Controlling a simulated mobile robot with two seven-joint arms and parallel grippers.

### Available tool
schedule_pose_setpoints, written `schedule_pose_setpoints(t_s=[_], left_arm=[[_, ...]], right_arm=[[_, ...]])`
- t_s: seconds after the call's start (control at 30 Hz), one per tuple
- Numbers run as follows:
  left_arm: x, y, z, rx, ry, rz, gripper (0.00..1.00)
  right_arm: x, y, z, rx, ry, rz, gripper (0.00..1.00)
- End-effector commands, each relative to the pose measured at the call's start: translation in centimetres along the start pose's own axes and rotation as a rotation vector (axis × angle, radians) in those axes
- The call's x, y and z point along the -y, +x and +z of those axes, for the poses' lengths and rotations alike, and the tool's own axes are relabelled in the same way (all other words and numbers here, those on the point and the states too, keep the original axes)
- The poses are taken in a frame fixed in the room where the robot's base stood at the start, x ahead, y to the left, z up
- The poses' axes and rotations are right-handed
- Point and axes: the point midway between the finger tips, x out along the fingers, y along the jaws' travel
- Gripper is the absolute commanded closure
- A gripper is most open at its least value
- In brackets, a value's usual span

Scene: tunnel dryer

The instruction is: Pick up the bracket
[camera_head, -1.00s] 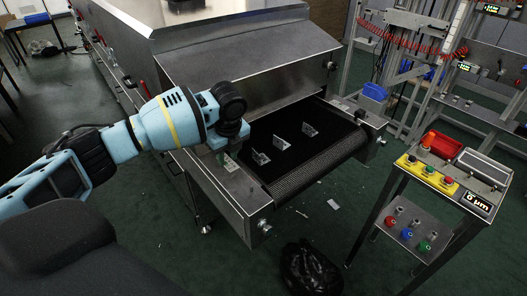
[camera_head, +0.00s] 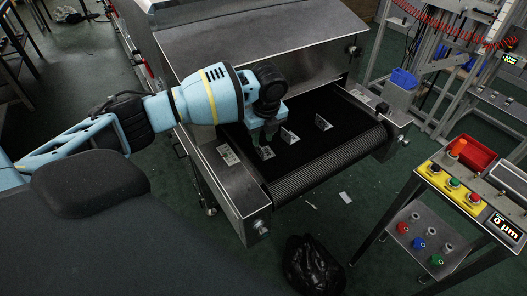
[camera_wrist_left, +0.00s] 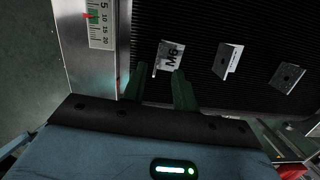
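Three small metal angle brackets stand in a row on the black belt (camera_head: 340,148): the nearest bracket (camera_head: 266,153), a middle bracket (camera_head: 289,136) and a far bracket (camera_head: 323,123). My left gripper (camera_head: 262,138) points down just behind and above the nearest bracket in the head view and partly covers the belt there. In the left wrist view my left gripper (camera_wrist_left: 159,84) has its two dark fingers apart with nothing between them. The nearest bracket (camera_wrist_left: 169,57), marked "M6", lies just beyond the fingertips. The middle bracket (camera_wrist_left: 228,60) and far bracket (camera_wrist_left: 288,75) are to its right. My right gripper is not in view.
The dryer's metal hood (camera_head: 260,50) overhangs the belt behind the brackets. A steel side rail (camera_head: 232,180) with a scale borders the belt on the left. A button stand (camera_head: 455,190) is at right, and a black bag (camera_head: 312,265) lies on the floor.

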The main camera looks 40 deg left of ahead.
Motion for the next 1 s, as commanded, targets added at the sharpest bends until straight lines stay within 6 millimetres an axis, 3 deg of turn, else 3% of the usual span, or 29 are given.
schedule_pose_setpoints(t_s=[0.17, 0.53, 0.83, 1.0], left_arm=[[-0.1, 0.4, 0.0, 0.000, 0.000, 0.000, 0.71], [-0.6, 5.0, 0.1, 0.000, -0.001, 0.001, 0.71], [-0.6, 5.3, 0.2, 0.001, -0.001, -0.001, 0.71], [-0.6, 5.3, 0.2, 0.001, -0.001, -0.001, 0.92]], right_arm=[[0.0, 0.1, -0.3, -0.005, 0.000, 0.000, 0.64], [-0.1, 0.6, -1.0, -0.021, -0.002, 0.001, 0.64], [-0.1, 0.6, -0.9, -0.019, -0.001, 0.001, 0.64], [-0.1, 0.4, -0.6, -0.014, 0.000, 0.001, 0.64]])
